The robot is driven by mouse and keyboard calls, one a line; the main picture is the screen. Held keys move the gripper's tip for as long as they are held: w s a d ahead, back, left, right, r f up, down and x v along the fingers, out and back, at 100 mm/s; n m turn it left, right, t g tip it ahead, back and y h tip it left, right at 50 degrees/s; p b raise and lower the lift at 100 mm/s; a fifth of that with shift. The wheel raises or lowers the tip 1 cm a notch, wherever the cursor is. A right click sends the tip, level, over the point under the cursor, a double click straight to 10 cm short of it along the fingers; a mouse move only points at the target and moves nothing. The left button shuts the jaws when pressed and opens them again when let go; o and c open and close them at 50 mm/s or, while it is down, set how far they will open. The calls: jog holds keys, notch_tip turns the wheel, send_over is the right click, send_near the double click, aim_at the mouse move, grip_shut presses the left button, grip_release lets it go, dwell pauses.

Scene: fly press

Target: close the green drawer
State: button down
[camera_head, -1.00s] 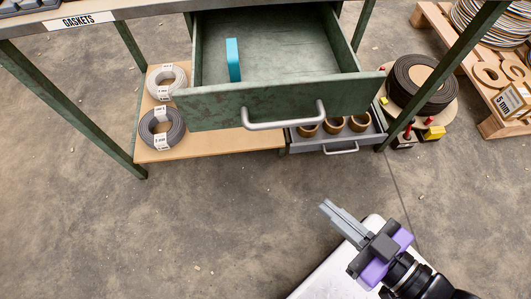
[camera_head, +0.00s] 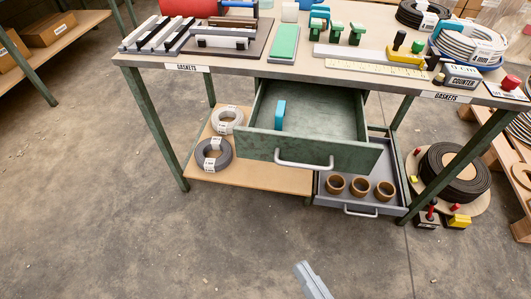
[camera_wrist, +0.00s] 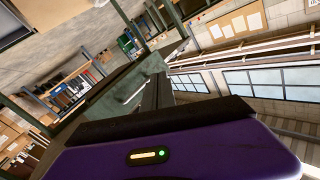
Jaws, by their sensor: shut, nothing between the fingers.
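The green drawer (camera_head: 340,150) is pulled out from under the workbench, with a teal block (camera_head: 280,115) inside at its left. Its silver bar handle (camera_head: 304,165) is on the front face. My gripper (camera_head: 306,268) shows only by its grey fingertips at the bottom of the head view, below and apart from the drawer front. The fingers are shut and empty. In the wrist view the dark fingers of my gripper (camera_wrist: 158,92) reach forward over its purple body, and the drawer handle (camera_wrist: 133,90) shows left of them.
A grey lower drawer (camera_head: 375,210) is also out, holding brown rings (camera_head: 360,187). Wire coils (camera_head: 213,154) lie on the bench's low shelf (camera_head: 265,178). The floor in front is clear.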

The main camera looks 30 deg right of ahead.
jog(key=w+a+r+m+t+h+p, duration=0.3)
jog(key=w+a+r+m+p, duration=0.6)
jog(key=w+r+m+p, duration=0.4)
jog(key=m+g+h+p, duration=0.6)
jog(key=m+h+p, duration=0.1)
jog(key=m+h, duration=0.2)
send_near(268, 149)
jog(key=p+x, duration=0.1)
jog(key=x, duration=0.6)
jog(key=shift+p, duration=0.3)
